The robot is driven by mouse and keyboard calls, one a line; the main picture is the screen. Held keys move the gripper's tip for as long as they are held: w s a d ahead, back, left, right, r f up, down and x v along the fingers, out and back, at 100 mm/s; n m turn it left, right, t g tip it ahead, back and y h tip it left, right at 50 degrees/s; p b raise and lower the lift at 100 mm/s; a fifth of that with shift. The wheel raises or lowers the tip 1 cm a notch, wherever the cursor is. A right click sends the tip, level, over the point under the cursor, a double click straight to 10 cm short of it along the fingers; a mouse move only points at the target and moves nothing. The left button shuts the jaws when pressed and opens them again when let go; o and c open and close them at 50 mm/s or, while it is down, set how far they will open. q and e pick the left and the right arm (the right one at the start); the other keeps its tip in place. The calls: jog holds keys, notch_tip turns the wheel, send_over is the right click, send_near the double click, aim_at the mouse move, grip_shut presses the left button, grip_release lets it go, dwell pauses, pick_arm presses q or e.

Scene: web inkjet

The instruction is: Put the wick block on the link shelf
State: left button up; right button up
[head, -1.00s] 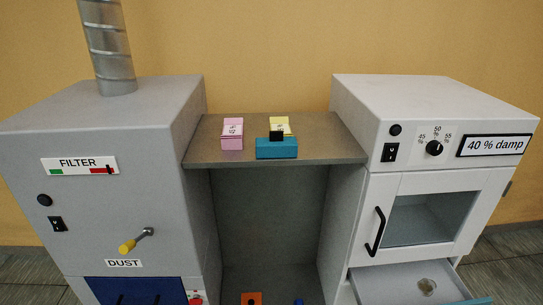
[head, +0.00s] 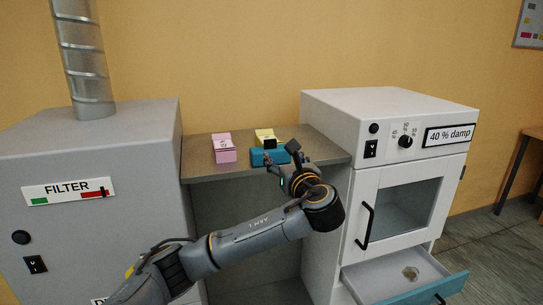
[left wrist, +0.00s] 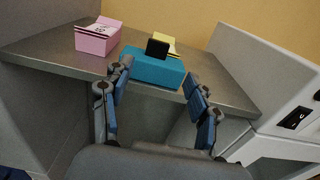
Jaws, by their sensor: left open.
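A teal block with a black knob on top, which I take to be the wick block (head: 258,157), sits on the grey link shelf (head: 200,172) between two machines. It stands near the shelf's front edge and also shows in the left wrist view (left wrist: 150,68). My left gripper (head: 281,156) is open at the front of the shelf, close to the block. In the left wrist view its fingers spread toward the block's two ends, with nothing held. I cannot tell whether they touch it. In the head view the gripper hides the block's right end. My right gripper is not in view.
A pink box (head: 223,149) stands left of the block, and a yellow box (head: 265,135) stands behind it. The grey filter machine (head: 140,150) bounds the shelf at left, the white damp cabinet (head: 330,125) at right. The cabinet's lower drawer (head: 385,278) is open.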

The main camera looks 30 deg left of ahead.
aim_at(271, 143)
pick_arm(q)
jog(key=x, duration=0.4)
jog(key=shift+a+r+p, duration=0.1)
jog(key=shift+a+p, duration=0.2)
jog(key=shift+p, duration=0.05)
jog(key=shift+w+a+r, duration=0.1)
jog(key=shift+w+a, duration=0.15)
jog(key=shift+a, duration=0.05)
jog(key=p+x, duration=0.2)
jog(key=x, duration=0.2)
jog(key=shift+w+a+r, duration=0.15)
jog(key=shift+a, duration=0.1)
jog(key=shift+w+a, duration=0.15)
grip_shut()
